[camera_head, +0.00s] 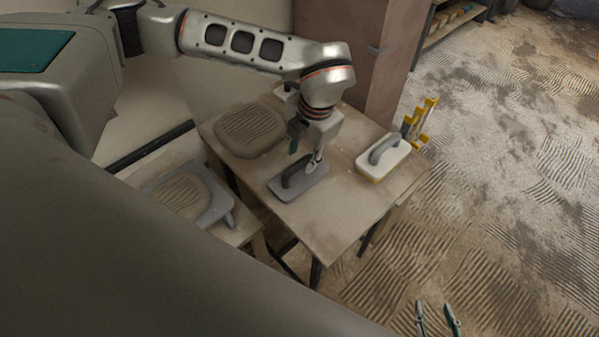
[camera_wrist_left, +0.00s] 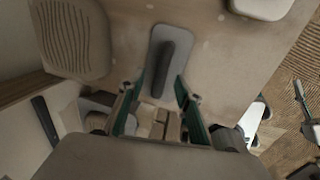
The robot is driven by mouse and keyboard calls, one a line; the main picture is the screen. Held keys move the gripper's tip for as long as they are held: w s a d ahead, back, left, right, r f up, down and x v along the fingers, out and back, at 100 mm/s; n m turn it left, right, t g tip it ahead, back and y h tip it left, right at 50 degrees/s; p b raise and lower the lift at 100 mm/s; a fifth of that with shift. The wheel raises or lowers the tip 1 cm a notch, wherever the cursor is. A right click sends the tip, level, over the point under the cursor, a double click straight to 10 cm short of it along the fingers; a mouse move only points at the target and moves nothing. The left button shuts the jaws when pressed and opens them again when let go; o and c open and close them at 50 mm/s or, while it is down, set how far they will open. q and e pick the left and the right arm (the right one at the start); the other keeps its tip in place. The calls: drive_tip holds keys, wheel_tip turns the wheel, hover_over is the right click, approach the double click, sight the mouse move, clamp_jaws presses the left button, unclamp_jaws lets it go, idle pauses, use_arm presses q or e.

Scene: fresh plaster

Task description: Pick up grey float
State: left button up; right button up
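The grey float (camera_head: 315,184), a flat grey plate with a dark raised handle, lies on the small table (camera_head: 338,222). In the left wrist view the float (camera_wrist_left: 168,33) is upper centre, its handle running lengthwise. My left gripper (camera_head: 304,157) is over the float, pointing down. In the left wrist view its teal fingers (camera_wrist_left: 165,88) are apart, either side of the near end of the handle; I cannot tell whether they touch it. My right gripper (camera_head: 437,318) shows only its fingertips at the bottom edge of the head view; they are apart with nothing between them.
A white float with a grey handle (camera_head: 399,153) lies on the table's right side, near a yellow tool (camera_head: 418,122). A ribbed tan block (camera_head: 250,130) lies at the table's back left. A grey tray (camera_head: 218,204) sits on a lower stand. A brown column (camera_head: 350,60) stands behind.

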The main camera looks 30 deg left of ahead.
sight(301, 161)
use_arm(q)
drive_tip(key=f, duration=0.4)
drive_tip(key=shift+w+a, duration=0.2)
drive_tip(key=shift+a, duration=0.1)
clamp_jaws()
use_arm(e)
drive_tip(key=shift+r, duration=0.1)
